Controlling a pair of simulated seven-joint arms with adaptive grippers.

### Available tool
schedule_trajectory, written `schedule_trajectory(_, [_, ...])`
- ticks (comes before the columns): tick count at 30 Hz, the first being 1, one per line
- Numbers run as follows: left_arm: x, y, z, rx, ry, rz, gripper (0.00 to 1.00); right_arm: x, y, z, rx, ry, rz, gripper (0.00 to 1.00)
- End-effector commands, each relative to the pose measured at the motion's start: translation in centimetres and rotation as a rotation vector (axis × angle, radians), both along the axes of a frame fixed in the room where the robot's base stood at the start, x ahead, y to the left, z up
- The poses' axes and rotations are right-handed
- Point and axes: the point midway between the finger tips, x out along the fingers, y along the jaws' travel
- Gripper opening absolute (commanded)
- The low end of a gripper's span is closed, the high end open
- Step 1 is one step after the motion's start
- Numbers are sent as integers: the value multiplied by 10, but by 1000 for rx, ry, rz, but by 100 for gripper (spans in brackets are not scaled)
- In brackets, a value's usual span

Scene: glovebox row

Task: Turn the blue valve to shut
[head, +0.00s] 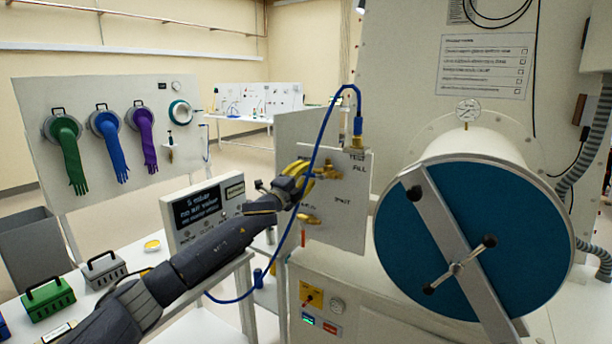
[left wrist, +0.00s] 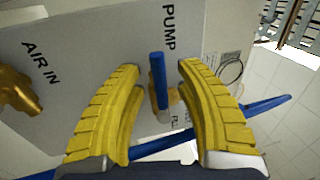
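The blue valve handle (left wrist: 158,82) stands out from the grey valve panel (left wrist: 95,45) beside the word PUMP, and looks like a straight blue bar. My left gripper (left wrist: 158,70) is open, with one yellow finger on each side of the handle and a visible gap on both sides. In the head view my left gripper (head: 301,178) is at the left part of the panel (head: 345,228) and hides the blue handle. A brass valve (left wrist: 18,92) labelled AIR IN is at the left in the left wrist view. My right gripper is not in view.
A blue hose (head: 322,130) loops from a brass fitting at the panel's top down past my left gripper. A large drum door (head: 395,225) with a diagonal bar stands to the right. A display box (head: 205,212) and small carry boxes (head: 48,298) are on the left table.

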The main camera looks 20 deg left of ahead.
Motion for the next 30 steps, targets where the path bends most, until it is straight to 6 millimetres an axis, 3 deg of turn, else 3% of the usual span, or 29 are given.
schedule_trajectory(7, [0, 0, 0, 0, 0, 0, 38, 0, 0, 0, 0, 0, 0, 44])
schedule_trajectory(17, [0, 0, 0, 0, 0, 0, 0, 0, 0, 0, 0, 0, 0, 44])
schedule_trajectory(30, [0, 0, 0, -3, 1, 0, 0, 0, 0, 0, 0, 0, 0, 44])
